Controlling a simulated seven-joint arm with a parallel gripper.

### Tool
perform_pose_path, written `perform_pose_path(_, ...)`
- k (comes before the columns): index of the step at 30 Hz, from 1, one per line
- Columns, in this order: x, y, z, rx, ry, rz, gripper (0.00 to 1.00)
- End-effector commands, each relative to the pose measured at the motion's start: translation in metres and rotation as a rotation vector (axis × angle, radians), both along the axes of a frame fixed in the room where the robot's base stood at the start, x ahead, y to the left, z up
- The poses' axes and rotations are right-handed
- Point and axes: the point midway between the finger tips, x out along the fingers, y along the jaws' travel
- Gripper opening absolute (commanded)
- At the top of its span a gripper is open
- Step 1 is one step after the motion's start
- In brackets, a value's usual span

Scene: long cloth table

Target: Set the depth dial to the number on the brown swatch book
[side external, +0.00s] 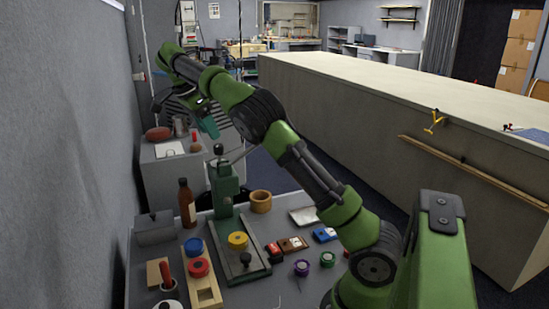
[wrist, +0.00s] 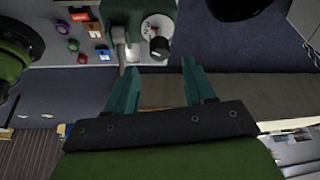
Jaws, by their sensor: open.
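The depth dial is a white numbered face (wrist: 149,27) with a black knob (wrist: 159,47) on the green press, in the wrist view. Its setting is too small to read; I cannot make out the dial in the side view. The brown swatch book (side external: 292,244) lies on the grey table between a red and a blue one, with a pale label. It also shows in the wrist view (wrist: 95,28), its number unreadable. My gripper (side external: 211,131) is open and empty, apart from the press. In the wrist view its teal fingers (wrist: 160,75) spread below the knob.
The green press (side external: 225,186) stands upright on the table with a lever and ball handle. A brown bottle (side external: 187,205) and a wooden ring (side external: 260,201) flank it. Coloured discs and small rolls lie nearby. A long cloth table (side external: 390,95) runs behind.

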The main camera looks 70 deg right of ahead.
Motion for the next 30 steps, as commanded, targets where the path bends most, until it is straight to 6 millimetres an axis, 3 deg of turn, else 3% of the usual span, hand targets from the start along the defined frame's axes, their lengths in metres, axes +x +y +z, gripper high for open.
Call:
perform_pose_path(7, 0.004, 0.005, 0.017, -0.001, 0.002, -0.002, 0.54)
perform_pose_path(21, 0.002, 0.006, 0.022, 0.009, 0.001, 0.007, 0.54)
perform_pose_path(26, -0.018, 0.003, 0.034, 0.093, -0.017, 0.124, 0.54)
perform_pose_path(30, -0.049, 0.011, 0.043, 0.214, -0.068, 0.37, 0.54)
